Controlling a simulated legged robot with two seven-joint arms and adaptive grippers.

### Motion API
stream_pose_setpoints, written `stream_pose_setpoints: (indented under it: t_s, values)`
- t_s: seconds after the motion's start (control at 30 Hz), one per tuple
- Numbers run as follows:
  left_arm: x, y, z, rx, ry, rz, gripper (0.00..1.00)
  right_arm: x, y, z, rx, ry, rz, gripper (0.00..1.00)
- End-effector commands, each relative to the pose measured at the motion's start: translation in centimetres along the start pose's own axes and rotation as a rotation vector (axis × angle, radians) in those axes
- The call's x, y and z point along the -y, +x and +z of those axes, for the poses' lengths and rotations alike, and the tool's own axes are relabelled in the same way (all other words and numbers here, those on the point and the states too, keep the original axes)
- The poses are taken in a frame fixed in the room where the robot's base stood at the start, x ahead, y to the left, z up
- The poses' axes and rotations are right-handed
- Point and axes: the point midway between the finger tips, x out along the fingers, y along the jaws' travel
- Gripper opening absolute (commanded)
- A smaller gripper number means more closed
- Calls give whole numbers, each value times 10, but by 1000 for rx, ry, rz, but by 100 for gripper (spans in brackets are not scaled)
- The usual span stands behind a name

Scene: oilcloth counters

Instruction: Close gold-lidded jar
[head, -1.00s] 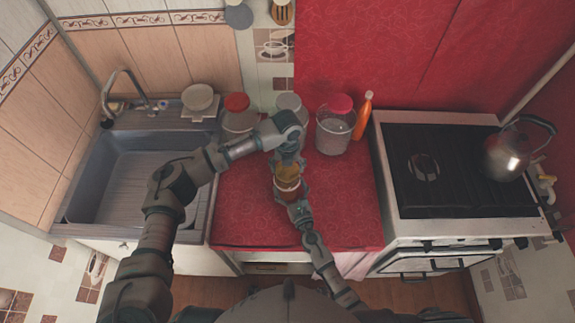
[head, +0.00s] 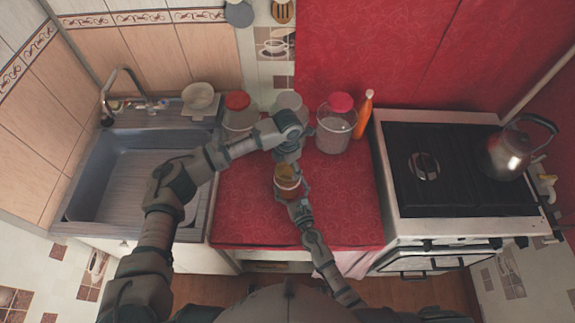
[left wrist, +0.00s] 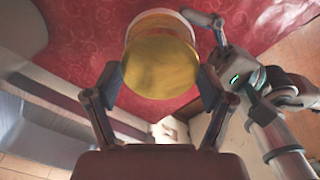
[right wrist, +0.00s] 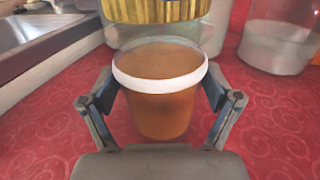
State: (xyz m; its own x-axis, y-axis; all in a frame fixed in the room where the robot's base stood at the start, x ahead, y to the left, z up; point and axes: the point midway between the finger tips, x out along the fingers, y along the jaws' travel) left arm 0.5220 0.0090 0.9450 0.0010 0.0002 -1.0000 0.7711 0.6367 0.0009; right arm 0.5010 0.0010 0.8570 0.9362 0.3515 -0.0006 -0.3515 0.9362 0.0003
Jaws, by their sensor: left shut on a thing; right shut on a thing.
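The jar (right wrist: 163,105) is a clear tub with amber contents and a white band near its top. It stands upright between the fingers of my right gripper (right wrist: 160,103), which is shut on it; in the head view the jar (head: 287,187) is at the middle of the red counter. My left gripper (left wrist: 162,88) is shut on the round gold lid (left wrist: 160,77). In the right wrist view the ribbed lid (right wrist: 155,10) hangs above the jar with a visible gap. In the left wrist view the lid overlaps the jar mouth (left wrist: 160,20) off-centre.
A red-lidded jar (head: 238,118), a pink-lidded jar (head: 335,128) and an orange bottle (head: 363,115) stand along the back. The sink (head: 135,180) is at left; the stove (head: 440,190) with a kettle (head: 505,152) is at right. The counter (head: 345,205) has bare room around my grippers.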

Motion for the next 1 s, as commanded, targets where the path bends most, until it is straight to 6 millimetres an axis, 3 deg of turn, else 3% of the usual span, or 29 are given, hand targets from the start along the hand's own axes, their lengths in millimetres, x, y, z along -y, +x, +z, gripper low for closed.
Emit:
stream_pose_setpoints:
  t_s: [0.03, 0.07, 0.13, 0.53, 0.83, 1.0]
  values:
    - [2, 0, 0, -1, 3, -4, 66, 1, 0, 0, -1, 1, -2, 0]
    - [2, 0, 0, -1, 3, -4, 84, 1, 0, 0, -1, 1, -3, 0]
    - [2, 0, 0, -1, 2, -4, 100, 1, 0, 0, -1, 1, -3, 0]
    - [1, -3, 0, 0, -2, -1, 100, 1, 0, 0, -1, 1, -2, 0]
    - [0, -39, 0, 1, -2, -1, 100, 1, 0, 0, -1, 1, -2, 0]
    - [1, -46, 0, -1, -2, -1, 100, 1, 0, 0, -1, 0, -1, 0]
